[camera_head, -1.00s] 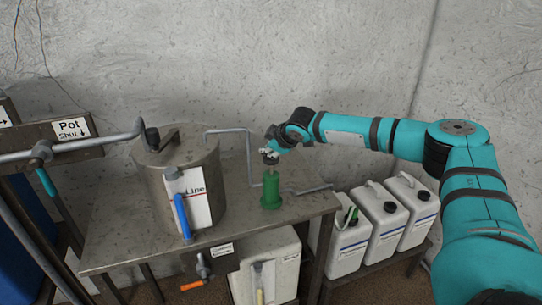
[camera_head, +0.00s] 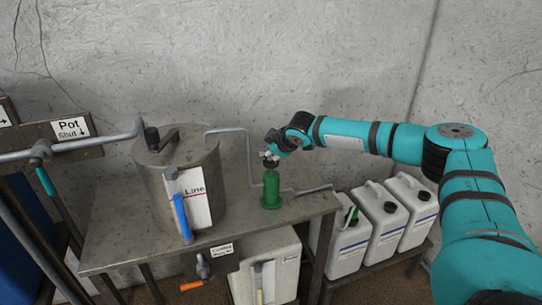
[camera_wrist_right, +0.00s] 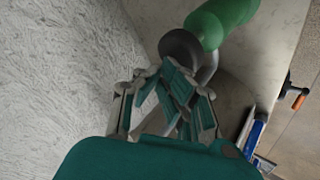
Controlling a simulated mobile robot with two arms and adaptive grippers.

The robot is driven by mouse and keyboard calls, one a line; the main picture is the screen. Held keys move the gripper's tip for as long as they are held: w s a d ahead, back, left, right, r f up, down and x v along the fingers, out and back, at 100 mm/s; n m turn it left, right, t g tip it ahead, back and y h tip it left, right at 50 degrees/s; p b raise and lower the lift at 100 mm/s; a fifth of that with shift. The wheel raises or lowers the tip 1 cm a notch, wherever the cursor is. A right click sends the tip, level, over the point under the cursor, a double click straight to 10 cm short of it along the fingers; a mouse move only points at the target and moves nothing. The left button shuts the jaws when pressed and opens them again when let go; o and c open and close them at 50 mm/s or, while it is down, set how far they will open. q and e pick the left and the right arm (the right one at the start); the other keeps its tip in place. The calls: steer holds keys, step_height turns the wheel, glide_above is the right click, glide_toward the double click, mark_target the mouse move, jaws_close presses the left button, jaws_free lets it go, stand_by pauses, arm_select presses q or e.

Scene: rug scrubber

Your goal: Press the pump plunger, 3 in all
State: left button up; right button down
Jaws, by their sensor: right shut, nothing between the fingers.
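The pump (camera_head: 271,190) is a green upright cylinder on the metal bench, with a dark round plunger knob (camera_head: 271,165) on top. My right gripper (camera_head: 269,156) is shut and empty, with its fingertips just above or against the knob; contact is hard to tell. In the right wrist view the shut fingers (camera_wrist_right: 176,78) point at the grey knob (camera_wrist_right: 180,46), and the green pump body (camera_wrist_right: 218,22) lies beyond it. The fingers hide part of the knob's edge. My left gripper is not in view.
A large metal pot (camera_head: 178,175) with a white line label and blue handle stands left of the pump. A bent grey pipe (camera_head: 250,150) runs close behind the pump. White jugs (camera_head: 385,215) stand on a lower bench to the right. The concrete wall is behind.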

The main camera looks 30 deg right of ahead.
steer(key=shift+f, duration=0.85)
stand_by(0.6)
steer(key=shift+r, duration=0.1)
steer(key=shift+r+p, duration=2.3)
steer(key=shift+p, duration=0.3)
step_height(320, 180, up, 5)
steer(key=p, duration=0.5)
steer(key=shift+p, duration=0.3)
steer(key=shift+w, duration=0.1)
